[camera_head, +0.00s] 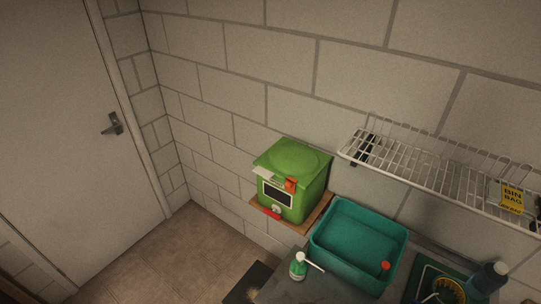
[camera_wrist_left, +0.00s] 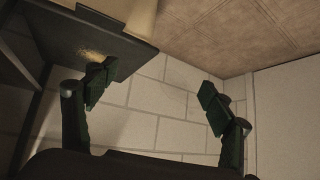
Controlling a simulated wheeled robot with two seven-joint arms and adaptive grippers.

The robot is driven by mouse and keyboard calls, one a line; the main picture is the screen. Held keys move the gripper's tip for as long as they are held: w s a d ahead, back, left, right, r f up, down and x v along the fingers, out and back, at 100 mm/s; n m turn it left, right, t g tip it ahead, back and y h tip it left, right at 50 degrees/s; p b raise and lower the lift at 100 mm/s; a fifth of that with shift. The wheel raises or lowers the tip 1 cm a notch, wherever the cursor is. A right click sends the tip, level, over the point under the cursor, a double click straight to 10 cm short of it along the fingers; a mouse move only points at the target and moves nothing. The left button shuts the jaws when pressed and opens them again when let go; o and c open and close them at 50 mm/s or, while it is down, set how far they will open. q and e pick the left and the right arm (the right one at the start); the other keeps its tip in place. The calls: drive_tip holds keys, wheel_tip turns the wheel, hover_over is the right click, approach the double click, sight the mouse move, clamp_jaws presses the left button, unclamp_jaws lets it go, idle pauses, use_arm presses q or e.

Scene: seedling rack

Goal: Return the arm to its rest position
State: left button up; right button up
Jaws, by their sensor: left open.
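My left gripper (camera_wrist_left: 157,93) shows in the left wrist view. Its two dark green fingers are spread wide apart with nothing between them. Behind the fingers are a pale block wall and a brown tiled floor. One finger overlaps the edge of a dark panel (camera_wrist_left: 60,35) with a yellowish patch. I cannot tell whether they touch. Neither gripper shows in the head view.
In the head view, a green box (camera_head: 312,197) stands on a wooden board (camera_head: 318,218) by the wall. A teal tub (camera_head: 355,256) holds a red-topped item. A green bottle (camera_head: 298,268) stands nearby. A wire shelf (camera_head: 440,176) hangs above. Open floor (camera_head: 165,258) lies left.

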use_arm(q)
drive_tip(key=s+a+f+g, duration=0.1)
drive_tip(key=s+f, duration=0.5)
drive_tip(key=s, duration=0.7)
drive_tip(key=s+a+f+n+g+y, duration=0.1)
drive_tip(key=s+f+g, duration=0.3)
drive_tip(key=s, duration=1)
drive_tip(key=s+a+f+n+g+y, duration=0.1)
drive_tip(key=s+f, duration=0.6)
drive_tip(key=s, duration=0.7)
drive_tip(key=shift+a+f+g, duration=0.4)
drive_tip(key=shift+a+g, duration=0.5)
drive_tip(key=shift+a, duration=0.35)
